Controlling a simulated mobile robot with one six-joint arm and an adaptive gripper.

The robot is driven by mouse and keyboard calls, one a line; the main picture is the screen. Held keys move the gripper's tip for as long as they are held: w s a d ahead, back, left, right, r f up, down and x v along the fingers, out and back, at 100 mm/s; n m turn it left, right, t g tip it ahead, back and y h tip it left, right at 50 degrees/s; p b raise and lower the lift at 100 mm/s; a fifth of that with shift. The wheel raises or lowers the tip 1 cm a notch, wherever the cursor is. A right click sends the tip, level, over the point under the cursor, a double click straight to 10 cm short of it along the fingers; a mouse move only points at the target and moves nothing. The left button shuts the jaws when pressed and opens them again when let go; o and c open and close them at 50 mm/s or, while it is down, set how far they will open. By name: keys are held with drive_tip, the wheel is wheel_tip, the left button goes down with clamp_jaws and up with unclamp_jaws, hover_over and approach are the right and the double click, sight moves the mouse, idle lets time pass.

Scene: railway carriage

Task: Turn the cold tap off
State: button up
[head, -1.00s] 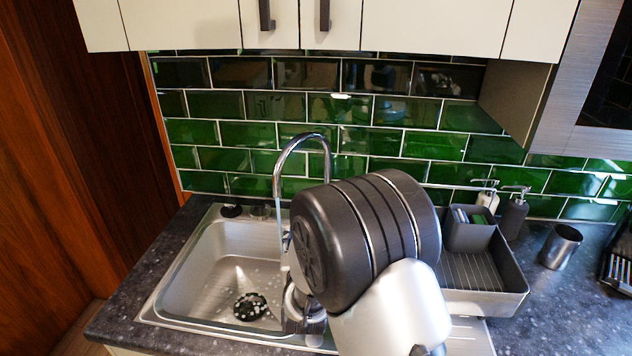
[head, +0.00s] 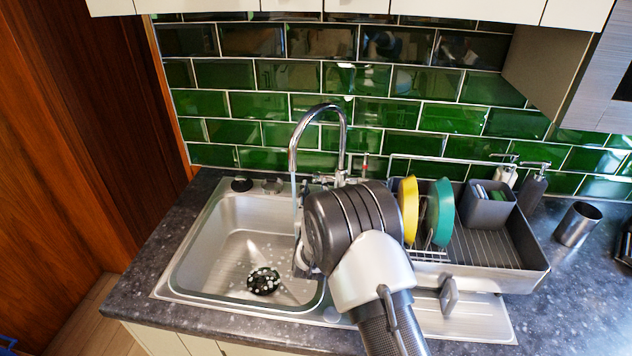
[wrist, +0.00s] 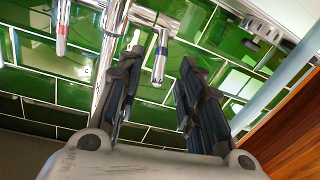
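The chrome tap (head: 341,140) stands behind the sink, with a thin stream of water (head: 295,205) falling from its spout. In the wrist view the blue-marked cold handle (wrist: 160,66) points down from the chrome body, between and beyond my fingertips; I see no clear contact. The red-marked hot handle (wrist: 62,30) is left of the tap's chrome pipe (wrist: 108,55). It also shows in the head view (head: 364,166). My gripper (wrist: 160,60) is open with nothing held. In the head view it (head: 303,258) is mostly hidden behind my wrist, over the sink's right side.
The steel sink (head: 185,262) has a black drain strainer (head: 263,281). A dish rack (head: 530,262) with a yellow plate (head: 409,208) and a green plate (head: 440,212) stands right of it. A metal cup (head: 577,224) is further right. Green tiles (head: 290,75) back the counter.

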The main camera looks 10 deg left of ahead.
sight(316, 178)
drive_tip(key=w+b, duration=0.1)
drive_tip(key=w, duration=0.5)
drive_tip(key=shift+w+a, duration=0.1)
drive_tip(key=shift+a, duration=0.1)
clamp_jaws()
idle(0.6)
